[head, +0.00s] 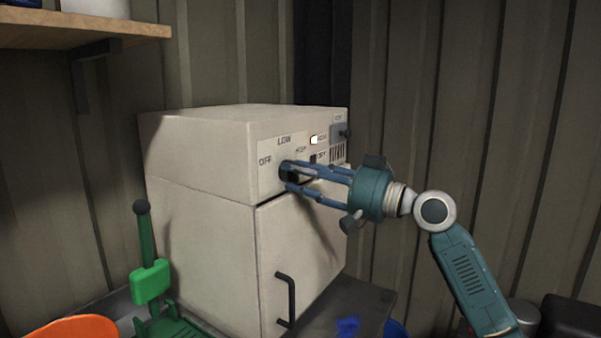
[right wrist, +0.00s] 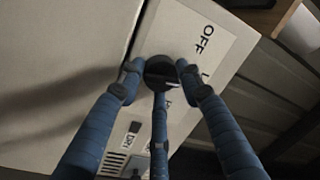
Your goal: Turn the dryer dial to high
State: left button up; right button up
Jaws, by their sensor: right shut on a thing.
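The dryer (head: 205,210) is a cream cabinet with a black door handle (head: 286,300). Its dark round dial (head: 287,171) is on the upper front panel, with OFF at its left and LOW above it; a label to its right is small and partly hidden. My right gripper (head: 290,175) is shut on the dial, its blue fingers reaching in from the right. In the right wrist view the fingers surround the dial (right wrist: 160,72), with OFF printed beside it. The dial's exact pointer setting is hard to tell. My left gripper is not in view.
A white lit switch (head: 315,140) and a grey box with a dark knob (head: 341,131) are right of the dial. A green lever tool (head: 150,280) stands at left. A wooden shelf (head: 80,30) hangs upper left. An orange thing (head: 62,329) is lower left.

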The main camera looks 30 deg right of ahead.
jog(key=shift+a+f+m+p, duration=0.15)
jog(key=shift+m+p, duration=0.1)
jog(key=shift+m, duration=0.3)
jog(key=shift+a+f+m+p, duration=0.1)
jog(key=shift+f+m+p, duration=0.1)
jog(key=shift+m, duration=0.35)
jog(key=m+p, duration=0.2)
jog(key=m, duration=0.1)
jog(key=shift+r, duration=0.1)
jog(key=m+p, duration=0.4)
jog(key=p, duration=0.1)
jog(key=m+h+p, duration=0.1)
jog(key=m+p, duration=0.3)
jog(key=p, duration=0.1)
jog(key=shift+a+r+t+h, duration=0.2)
jog(key=shift+t+h, duration=0.1)
jog(key=shift+t, duration=0.1)
jog(key=shift+s+d+f+m+p, duration=0.1)
jog(key=shift+f+m+p, duration=0.05)
jog(key=shift+m+p, duration=0.95)
